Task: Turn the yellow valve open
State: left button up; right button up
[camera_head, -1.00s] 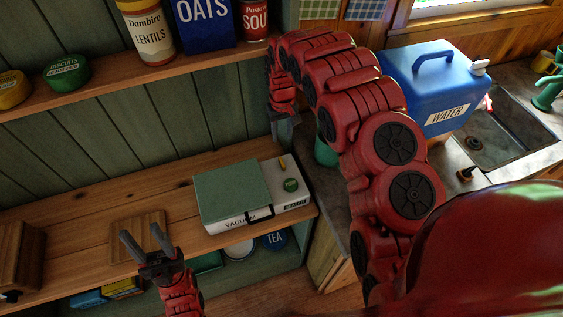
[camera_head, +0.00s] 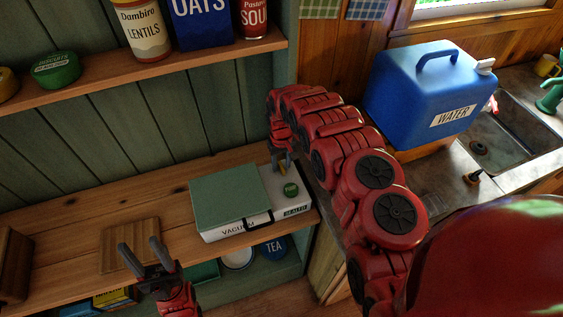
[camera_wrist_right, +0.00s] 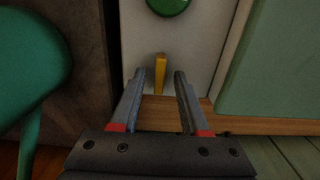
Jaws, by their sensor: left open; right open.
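The yellow valve (camera_wrist_right: 160,72) is a small narrow lever on the white panel of the vacuum sealer (camera_head: 284,211). In the right wrist view it stands between the fingertips of my open right gripper (camera_wrist_right: 159,82), with a visible gap on both sides. In the head view my right gripper (camera_head: 282,160) is over the panel's back end and largely covers the valve. A round green knob (camera_head: 290,190) sits on the same panel, also at the top of the right wrist view (camera_wrist_right: 168,4). My left gripper (camera_head: 141,249) is open and empty near the shelf's front edge.
The sealer's green lid (camera_head: 230,192) lies beside the panel. A wooden board (camera_head: 130,232) is on the shelf behind my left gripper. A blue water container (camera_head: 425,95) stands on the counter at the right. Cans and boxes fill the upper shelf.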

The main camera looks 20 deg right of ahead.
grip_shut()
jog(key=shift+f, duration=0.1)
dwell(0.5)
jog(key=shift+d+n+b, duration=0.1)
jog(key=shift+n+b, duration=0.95)
jog(key=shift+n, duration=0.15)
jog(key=n+b, duration=0.1)
jog(key=n, duration=0.1)
jog(key=shift+n, duration=0.4)
jog(key=n+b, duration=0.1)
jog(key=n, duration=0.1)
jog(key=shift+n, duration=2.3)
